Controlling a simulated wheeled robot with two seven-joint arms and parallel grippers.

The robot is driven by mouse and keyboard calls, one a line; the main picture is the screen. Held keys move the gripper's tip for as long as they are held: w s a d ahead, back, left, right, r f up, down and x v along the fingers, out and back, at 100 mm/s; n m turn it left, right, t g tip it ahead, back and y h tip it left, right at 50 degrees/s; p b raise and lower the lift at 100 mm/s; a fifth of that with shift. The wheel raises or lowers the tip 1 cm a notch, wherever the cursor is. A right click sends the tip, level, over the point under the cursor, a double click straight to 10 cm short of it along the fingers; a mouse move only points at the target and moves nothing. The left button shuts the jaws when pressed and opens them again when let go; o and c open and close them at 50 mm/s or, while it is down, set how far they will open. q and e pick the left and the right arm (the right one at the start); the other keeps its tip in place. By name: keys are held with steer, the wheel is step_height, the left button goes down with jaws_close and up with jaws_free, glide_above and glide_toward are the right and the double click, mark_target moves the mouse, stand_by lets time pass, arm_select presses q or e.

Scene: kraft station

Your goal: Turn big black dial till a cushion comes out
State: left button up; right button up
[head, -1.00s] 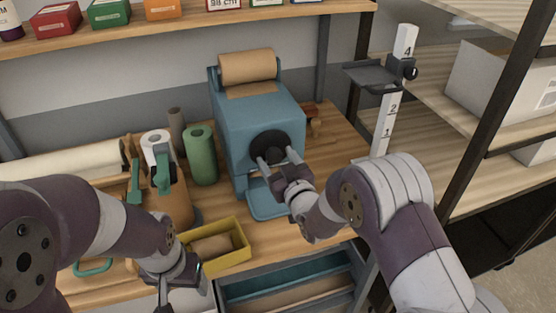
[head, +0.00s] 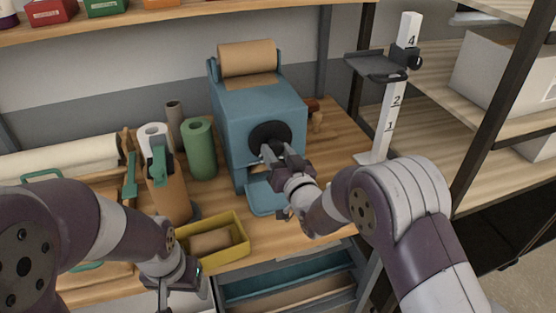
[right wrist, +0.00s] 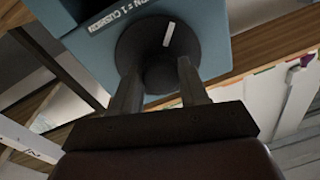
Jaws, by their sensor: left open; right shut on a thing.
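The big black dial (head: 268,135) is on the front of the blue machine (head: 263,105), which has a roll of brown paper (head: 247,58) on top. My right gripper (head: 268,153) is at the dial, shut on its central knob. The right wrist view shows the dial (right wrist: 162,45) with a white mark, and the two fingers (right wrist: 158,90) on either side of the knob. A label on the machine there reads in part "1 cushion". A blue tray (head: 262,196) under the dial looks empty where visible. My left gripper (head: 178,288) is open, low at the front edge.
A yellow bin (head: 240,250) with a brown paper piece (head: 210,241) stands left of the tray. A green roll (head: 200,150) and other rolls stand left of the machine. A numbered white post (head: 390,110) stands right, beside the shelving.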

steer(key=m+b, duration=0.2)
steer(key=m, duration=0.1)
steer(key=m+b, duration=0.1)
steer(key=shift+f+m+b, duration=0.25)
steer(key=shift+m+b, duration=0.15)
steer(key=m+b, duration=0.4)
steer(key=shift+a+m+t+h, duration=0.15)
steer(key=shift+m+t+h, duration=0.25)
steer(key=m+b, duration=0.4)
steer(key=m, duration=0.1)
steer(key=shift+r+h, duration=0.1)
steer(key=shift+h, duration=0.2)
steer(key=shift+s+r+m+b, duration=0.1)
steer(key=shift+m+b, duration=0.75)
steer(key=shift+m, duration=0.25)
steer(key=o, duration=1)
steer(key=shift+o, duration=0.2)
steer(key=shift+s, duration=0.1)
